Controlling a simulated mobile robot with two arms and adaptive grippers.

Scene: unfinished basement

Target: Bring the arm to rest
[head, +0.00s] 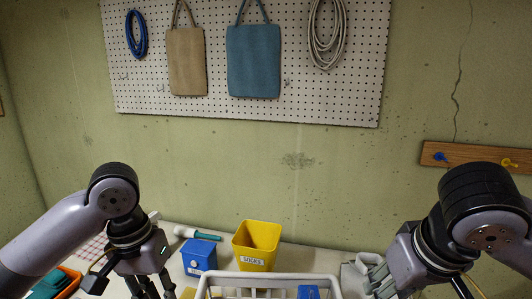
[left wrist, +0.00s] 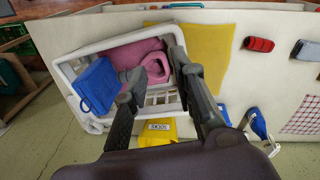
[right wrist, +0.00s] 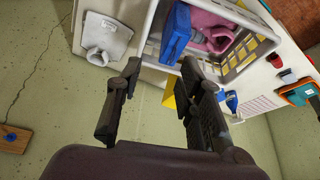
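My left gripper (head: 150,287) hangs at the lower left of the head view, fingers pointing down. In the left wrist view its two fingers (left wrist: 158,62) are spread with nothing held, and the white basket (left wrist: 87,46) lies beyond them. My right gripper (head: 425,292) is at the lower right of the head view, partly cut off by the bottom edge. In the right wrist view its fingers (right wrist: 160,64) are spread and empty, to the side of the basket (right wrist: 146,35). Pink cloth (left wrist: 128,53) and a blue item (left wrist: 97,86) are in the basket.
A yellow bin (head: 256,244) labelled SOCKS and a blue box (head: 199,259) stand on the table between my arms. A yellow cloth (left wrist: 207,47) and a red roll (left wrist: 259,44) lie on the table. A pegboard (head: 200,20) and a hook rail (head: 475,157) are on the wall.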

